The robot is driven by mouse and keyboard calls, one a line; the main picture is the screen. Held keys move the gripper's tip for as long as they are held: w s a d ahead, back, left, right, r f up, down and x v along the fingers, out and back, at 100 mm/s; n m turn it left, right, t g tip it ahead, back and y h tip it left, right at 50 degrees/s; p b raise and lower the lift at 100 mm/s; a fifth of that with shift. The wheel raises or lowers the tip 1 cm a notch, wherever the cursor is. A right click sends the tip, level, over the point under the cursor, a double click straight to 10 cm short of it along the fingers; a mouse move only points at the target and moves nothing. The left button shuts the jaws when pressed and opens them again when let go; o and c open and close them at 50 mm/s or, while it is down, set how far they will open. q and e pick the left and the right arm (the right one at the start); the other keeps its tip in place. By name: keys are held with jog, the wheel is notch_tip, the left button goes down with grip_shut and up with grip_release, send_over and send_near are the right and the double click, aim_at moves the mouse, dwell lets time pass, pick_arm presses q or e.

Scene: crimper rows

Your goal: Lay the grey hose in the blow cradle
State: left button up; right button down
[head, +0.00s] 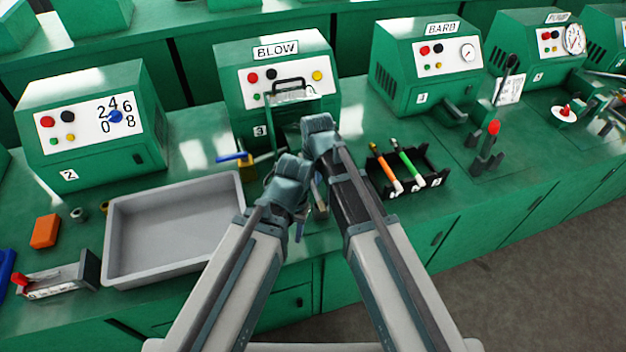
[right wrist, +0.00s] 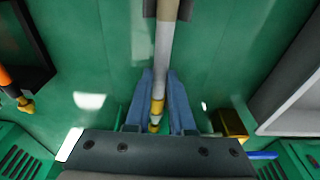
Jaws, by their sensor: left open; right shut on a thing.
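The grey hose (right wrist: 163,45) shows in the right wrist view, running up the picture, with brass-yellow end parts near the jaws. My right gripper (right wrist: 158,98) is shut on it near this fitted end. In the head view my right gripper (head: 320,135) is in front of the blow machine (head: 275,75), and the hose is hidden there. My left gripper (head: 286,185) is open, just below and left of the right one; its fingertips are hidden. The blow cradle cannot be made out behind my arms.
A grey tray (head: 112,245) lies left of my arms. A brass block with a blue lever (head: 232,157) stands between tray and blow machine. A black rack (head: 428,170) with orange and green hoses is close on the right.

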jog(key=c, duration=0.7)
grip_release()
pick_arm(q)
jog(key=shift+r, duration=0.2)
pick_arm(e)
jog(key=shift+r, duration=0.2)
pick_arm(q)
notch_tip(320, 180, up, 13)
jog(key=p, duration=1.3)
jog(key=shift+r+p, duration=0.15)
jog(key=shift+p, duration=0.25)
pick_arm(e)
jog(key=r, duration=0.4)
jog(key=s+r, duration=0.1)
jog(key=r, duration=0.4)
jog(key=s+r, duration=0.1)
jog(key=r, duration=0.3)
jog(key=shift+d+r, duration=0.2)
jog(key=shift+d, duration=0.1)
